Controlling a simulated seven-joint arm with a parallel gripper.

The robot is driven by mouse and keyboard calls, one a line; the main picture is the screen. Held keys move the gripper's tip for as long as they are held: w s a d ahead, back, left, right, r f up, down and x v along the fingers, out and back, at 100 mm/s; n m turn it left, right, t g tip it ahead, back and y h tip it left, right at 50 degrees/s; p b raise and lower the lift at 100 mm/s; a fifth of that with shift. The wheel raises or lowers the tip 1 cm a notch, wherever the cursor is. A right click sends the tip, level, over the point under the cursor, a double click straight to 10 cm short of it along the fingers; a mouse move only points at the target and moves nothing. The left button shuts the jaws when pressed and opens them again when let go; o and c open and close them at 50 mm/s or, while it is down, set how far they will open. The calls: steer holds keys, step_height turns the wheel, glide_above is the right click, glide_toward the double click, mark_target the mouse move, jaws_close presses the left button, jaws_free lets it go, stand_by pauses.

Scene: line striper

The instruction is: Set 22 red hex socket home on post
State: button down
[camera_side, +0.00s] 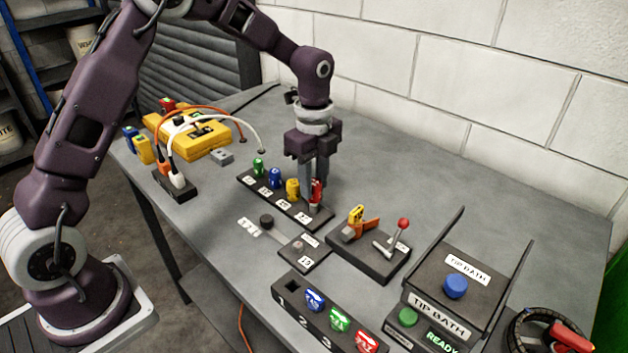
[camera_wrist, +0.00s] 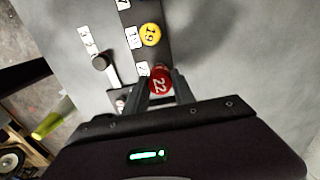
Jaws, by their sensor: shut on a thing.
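The red hex socket (camera_side: 316,192) is at the right end of the black socket rail, held between my gripper's fingers. In the wrist view its round red top (camera_wrist: 160,82) reads 22. My gripper (camera_side: 314,182) points straight down and is shut on the red socket. The black socket rail (camera_side: 262,196) lies on the grey table with several posts and white number labels. Green (camera_side: 258,168), blue (camera_side: 275,178) and yellow (camera_side: 292,189) sockets stand upright on the rail to the left.
A small black fixture with a knob (camera_side: 266,221) sits in front of the rail. A lever fixture (camera_side: 368,252) stands to the right. A numbered rack (camera_side: 320,318) and the tip bath box (camera_side: 458,290) are nearer the front. A yellow case (camera_side: 190,137) is behind left.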

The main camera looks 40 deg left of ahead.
mark_target(314, 194)
steer(key=shift+f, duration=1.75)
stand_by(0.8)
steer(key=c, duration=0.6)
jaws_free()
steer(key=shift+c, duration=0.2)
steer(key=shift+r, duration=0.1)
steer(key=shift+r, duration=3.45)
